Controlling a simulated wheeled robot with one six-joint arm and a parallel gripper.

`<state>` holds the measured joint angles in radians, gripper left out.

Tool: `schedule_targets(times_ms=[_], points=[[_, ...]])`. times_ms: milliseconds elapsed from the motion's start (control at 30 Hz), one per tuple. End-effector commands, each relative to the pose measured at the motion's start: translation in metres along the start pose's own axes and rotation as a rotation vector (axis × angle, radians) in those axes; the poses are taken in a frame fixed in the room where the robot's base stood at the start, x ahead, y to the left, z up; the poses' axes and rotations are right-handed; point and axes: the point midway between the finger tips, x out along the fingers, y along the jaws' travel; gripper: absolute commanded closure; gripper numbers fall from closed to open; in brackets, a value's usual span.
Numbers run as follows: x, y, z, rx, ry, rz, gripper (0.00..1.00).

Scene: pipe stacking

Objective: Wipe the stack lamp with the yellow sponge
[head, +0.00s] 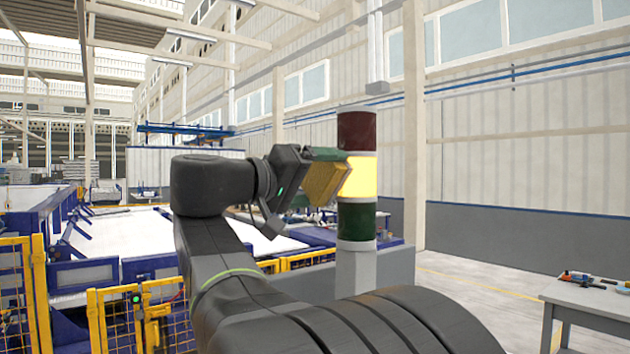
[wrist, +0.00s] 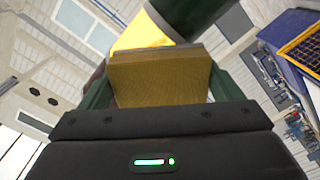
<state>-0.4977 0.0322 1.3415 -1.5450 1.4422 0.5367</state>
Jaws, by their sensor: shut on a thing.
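The stack lamp (head: 357,222) stands upright on a grey post, with a dark red section on top, a lit yellow section in the middle and a dark green section below. My gripper (head: 320,176) is shut on the yellow sponge (head: 326,184), left of the lamp at the height of the lit yellow section. In the head view the sponge overlaps the left edge of that section. In the wrist view the sponge (wrist: 160,78) sits between the green fingers, and the lamp's yellow section (wrist: 143,35) is right behind it. I cannot tell for sure whether they touch.
A grey table (head: 590,302) with small tools on it stands at the lower right. Yellow mesh fencing (head: 110,318) and blue-framed machinery (head: 95,272) lie to the left. A grey panel (head: 395,270) stands by the lamp post. The floor on the right is open.

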Motion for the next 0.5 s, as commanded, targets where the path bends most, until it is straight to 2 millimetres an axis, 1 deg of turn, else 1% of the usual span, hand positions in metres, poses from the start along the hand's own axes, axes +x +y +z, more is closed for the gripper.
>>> schedule_targets(times_ms=[333, 500], points=[[-0.002, 0.018, 0.023, 0.002, 0.0, 0.0, 0.32], [-0.002, 0.025, 0.029, 0.002, 0.0, 0.0, 0.32]])
